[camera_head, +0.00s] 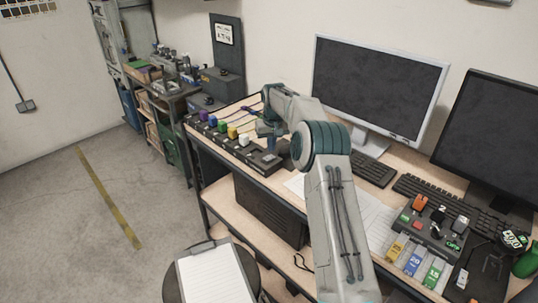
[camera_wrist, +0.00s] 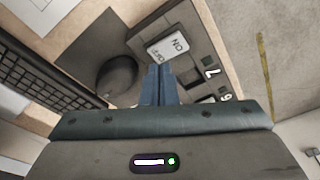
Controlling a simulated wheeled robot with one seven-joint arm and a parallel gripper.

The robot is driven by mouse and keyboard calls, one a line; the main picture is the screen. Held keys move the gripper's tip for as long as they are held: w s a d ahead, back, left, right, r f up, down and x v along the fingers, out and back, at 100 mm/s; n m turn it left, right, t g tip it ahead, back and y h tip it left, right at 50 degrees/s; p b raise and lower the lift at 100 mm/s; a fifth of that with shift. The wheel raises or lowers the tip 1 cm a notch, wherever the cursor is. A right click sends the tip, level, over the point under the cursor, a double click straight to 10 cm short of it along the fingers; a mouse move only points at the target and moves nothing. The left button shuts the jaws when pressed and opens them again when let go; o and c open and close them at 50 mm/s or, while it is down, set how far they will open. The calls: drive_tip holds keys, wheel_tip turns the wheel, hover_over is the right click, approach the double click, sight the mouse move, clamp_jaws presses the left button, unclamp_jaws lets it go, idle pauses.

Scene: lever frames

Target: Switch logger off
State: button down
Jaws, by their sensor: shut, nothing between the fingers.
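A dark power strip (camera_head: 216,136) with a row of coloured switches lies along the left end of the desk. My gripper (camera_head: 268,152) is low over its near end. In the wrist view, a white rocker (camera_wrist: 168,46) marked ON and OFF sits on the dark strip body. My gripper's two blue fingers (camera_wrist: 159,68) are shut together and empty, with their tips beside the OFF end of this rocker. I cannot tell whether they touch it or which way it is tilted. No label reading logger is legible.
Several plugs with cables stand along the strip, including a white one (camera_head: 244,140). Two monitors (camera_head: 378,85) and a keyboard (camera_head: 371,168) are to the right. A control box (camera_head: 432,226) with coloured switches is at the near right. A stool with a notepad (camera_head: 213,275) stands in front.

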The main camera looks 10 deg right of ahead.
sight(271, 156)
drive_tip(key=shift+r+p, duration=1.65)
drive_tip(key=shift+r, duration=0.65)
drive_tip(key=shift+r, duration=0.1)
drive_tip(key=s+a+r+t+b, duration=0.1)
drive_tip(key=s+r, duration=0.6)
drive_tip(key=s, duration=0.4)
drive_tip(key=s+r+b, duration=0.1)
drive_tip(key=s+r, duration=0.7)
drive_tip(key=s, duration=0.3)
drive_tip(key=s+f+b, duration=0.1)
drive_tip(key=s+f, duration=0.2)
drive_tip(key=s, duration=1)
drive_tip(key=s+d+f+m+t, duration=0.1)
drive_tip(key=s+f, duration=0.2)
drive_tip(key=s, duration=1)
drive_tip(key=shift+s+f+b, duration=0.15)
drive_tip(key=shift+s+b, duration=0.05)
drive_tip(key=shift+b, duration=0.15)
